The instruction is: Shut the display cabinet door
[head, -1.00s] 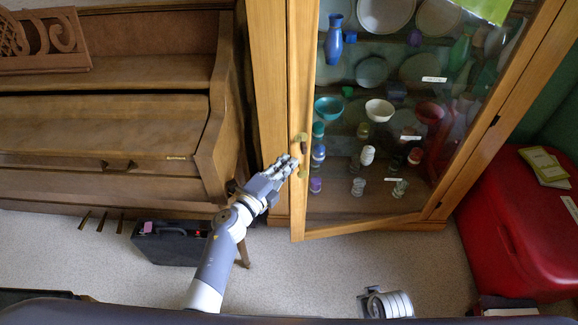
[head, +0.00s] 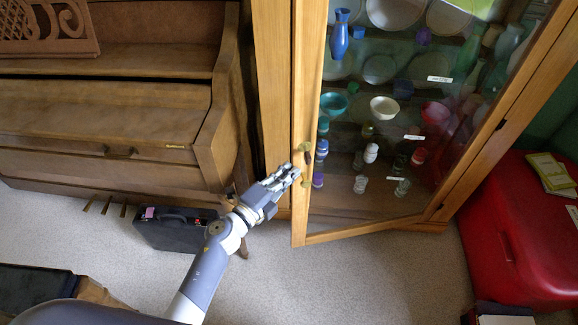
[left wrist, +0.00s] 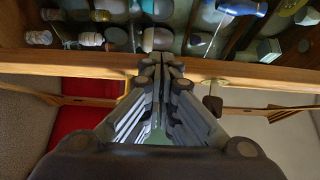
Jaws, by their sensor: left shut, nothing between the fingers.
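The display cabinet door (head: 302,205) is a glass pane in a light wooden frame. It stands ajar, with its hinged side at the right and its free left edge swung out from the cabinet post (head: 271,110). A small handle (head: 307,152) sits on its left stile. My left gripper (head: 297,172) is shut and empty, with its fingertips at the door's left stile just below the handle. In the left wrist view the closed fingers (left wrist: 160,75) reach the wooden door frame (left wrist: 90,63); whether they press on it I cannot tell. My right gripper is not in view.
Inside the cabinet are shelves with a blue vase (head: 339,36), bowls, plates and small jars. A piano (head: 110,125) stands at the left, with a black case (head: 172,228) on the floor. A red chest (head: 510,235) stands at the right. The floor before the door is clear.

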